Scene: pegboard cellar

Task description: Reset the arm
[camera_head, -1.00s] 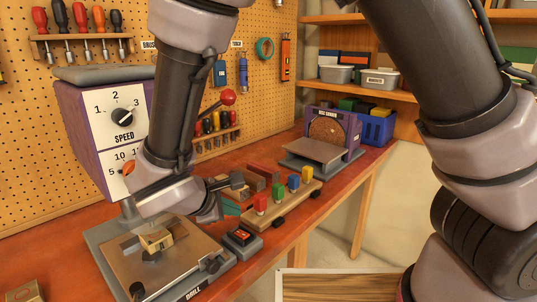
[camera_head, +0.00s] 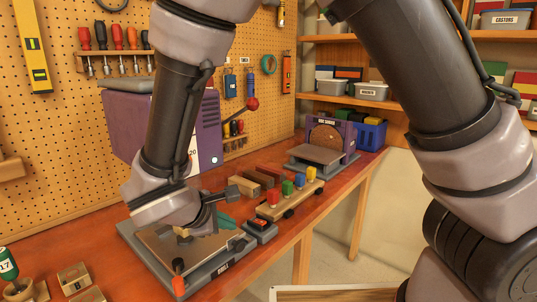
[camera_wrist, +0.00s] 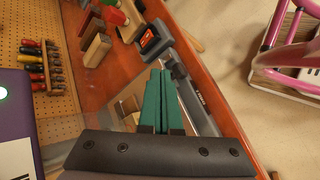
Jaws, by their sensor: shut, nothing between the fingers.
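My gripper shows in the wrist view (camera_wrist: 157,78), its two green fingers side by side and shut with nothing between them. In the head view my gripper (camera_head: 228,222) is partly hidden by my own wrist. It hangs above the bench, over the right part of the drill's flat base (camera_head: 208,270). My arm reaches down from the top of the picture and bends toward the bench.
The purple drill housing (camera_head: 125,118) stands close to my forearm.

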